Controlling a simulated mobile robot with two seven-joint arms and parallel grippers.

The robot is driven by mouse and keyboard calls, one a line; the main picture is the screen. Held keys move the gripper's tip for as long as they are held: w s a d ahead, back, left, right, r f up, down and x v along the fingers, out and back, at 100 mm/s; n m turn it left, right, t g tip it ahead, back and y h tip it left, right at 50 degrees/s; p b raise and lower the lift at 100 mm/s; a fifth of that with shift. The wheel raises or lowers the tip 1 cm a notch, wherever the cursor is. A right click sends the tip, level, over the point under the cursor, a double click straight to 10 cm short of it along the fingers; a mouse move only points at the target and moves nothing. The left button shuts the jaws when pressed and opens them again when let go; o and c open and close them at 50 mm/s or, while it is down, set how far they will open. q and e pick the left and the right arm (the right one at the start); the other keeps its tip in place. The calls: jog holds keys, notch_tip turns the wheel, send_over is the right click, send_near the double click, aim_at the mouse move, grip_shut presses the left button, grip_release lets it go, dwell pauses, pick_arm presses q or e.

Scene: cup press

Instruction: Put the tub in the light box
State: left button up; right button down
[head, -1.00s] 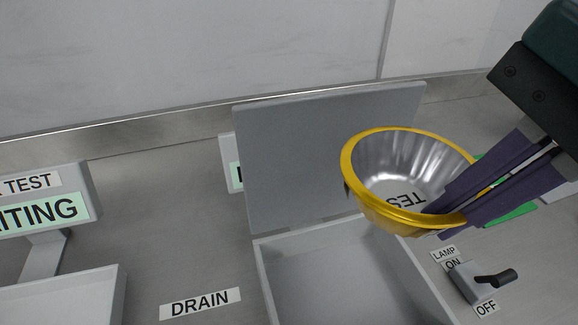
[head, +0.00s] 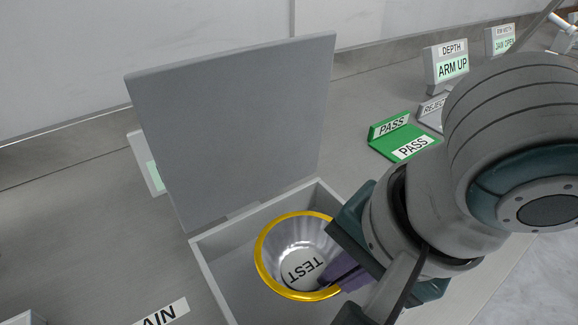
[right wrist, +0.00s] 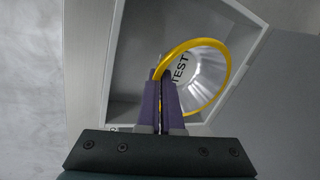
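The tub (head: 297,238) is a silver cup with a yellow rim and a TEST label inside its bottom. It is in or just over the opening of the light box (head: 207,270), a grey box with its lid (head: 240,120) standing open. My right gripper (head: 345,272) is shut on the tub's rim at its right side. In the right wrist view the purple fingers (right wrist: 161,105) pinch the rim of the tub (right wrist: 205,75), with the box walls around it. Whether the tub touches the box floor cannot be told. My left gripper is out of view.
A green PASS tray (head: 385,140) and an ARM UP depth sign (head: 447,68) stand at the back right. A DRAIN label (head: 165,313) lies at the front left. My right arm hides the area right of the box.

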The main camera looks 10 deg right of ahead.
aim_at(321, 299)
notch_tip(321, 299, down, 3)
jog(key=shift+f, duration=0.1)
jog(key=c, duration=1.1)
grip_release()
